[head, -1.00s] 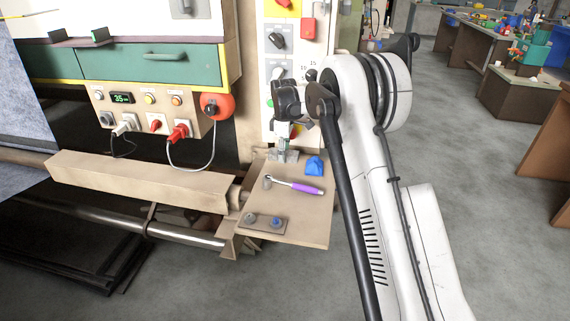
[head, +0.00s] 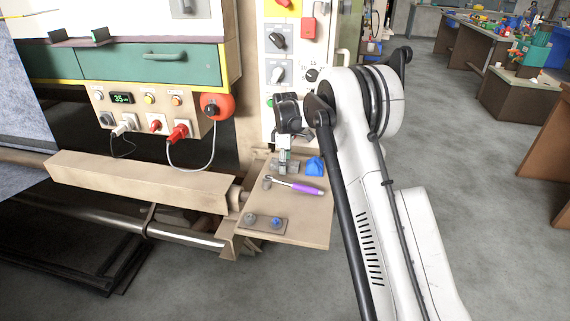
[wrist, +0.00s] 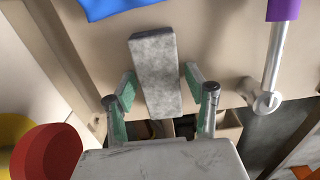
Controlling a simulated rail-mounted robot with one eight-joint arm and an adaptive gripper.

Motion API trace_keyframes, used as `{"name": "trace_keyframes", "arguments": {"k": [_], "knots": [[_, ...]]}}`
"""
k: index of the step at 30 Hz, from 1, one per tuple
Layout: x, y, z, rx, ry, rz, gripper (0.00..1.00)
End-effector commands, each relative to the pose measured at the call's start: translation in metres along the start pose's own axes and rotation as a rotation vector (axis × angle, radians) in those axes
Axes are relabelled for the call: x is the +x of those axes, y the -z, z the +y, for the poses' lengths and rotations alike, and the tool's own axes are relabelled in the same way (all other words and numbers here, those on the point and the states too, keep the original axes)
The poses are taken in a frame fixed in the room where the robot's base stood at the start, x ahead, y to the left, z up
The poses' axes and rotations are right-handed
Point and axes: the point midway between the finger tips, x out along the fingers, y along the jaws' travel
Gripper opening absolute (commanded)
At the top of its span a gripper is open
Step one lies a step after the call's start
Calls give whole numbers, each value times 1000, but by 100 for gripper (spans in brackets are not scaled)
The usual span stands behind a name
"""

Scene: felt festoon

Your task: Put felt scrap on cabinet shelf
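The felt scrap, a mottled grey oblong piece (wrist: 155,75), lies on the small tan side table (head: 310,220). In the head view it is a small grey shape (head: 292,167) at the table's back, partly hidden by my gripper. My gripper (wrist: 160,88) is low over it, pointing down, with green-padded fingers on either side of the scrap. Gaps show between pads and scrap, so the gripper is open. In the head view my gripper (head: 284,160) is at the table's back edge.
A blue piece (head: 315,165) and a purple-handled ratchet (head: 295,186) lie close to the scrap. A plate with two knobs (head: 263,223) is at the table's front. Red plugs (head: 180,132) with cables and a red round fitting (head: 215,105) stick out below the cabinet.

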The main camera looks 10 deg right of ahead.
Motion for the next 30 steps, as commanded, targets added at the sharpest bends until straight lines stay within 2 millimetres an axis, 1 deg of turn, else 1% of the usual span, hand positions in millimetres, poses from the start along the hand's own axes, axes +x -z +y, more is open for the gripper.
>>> {"name": "trace_keyframes", "arguments": {"k": [8, 11, 13, 17, 24, 30], "knots": [[-1, 0, 0, 0, 0, 0, 55], [-5, 0, 0, 0, 0, 0, 55], [-11, 0, 0, 0, 0, 0, 55], [-33, 0, 0, 0, 0, 0, 55], [-82, 0, 0, 0, 0, 0, 55], [-111, 0, 0, 0, 0, 0, 55]]}}
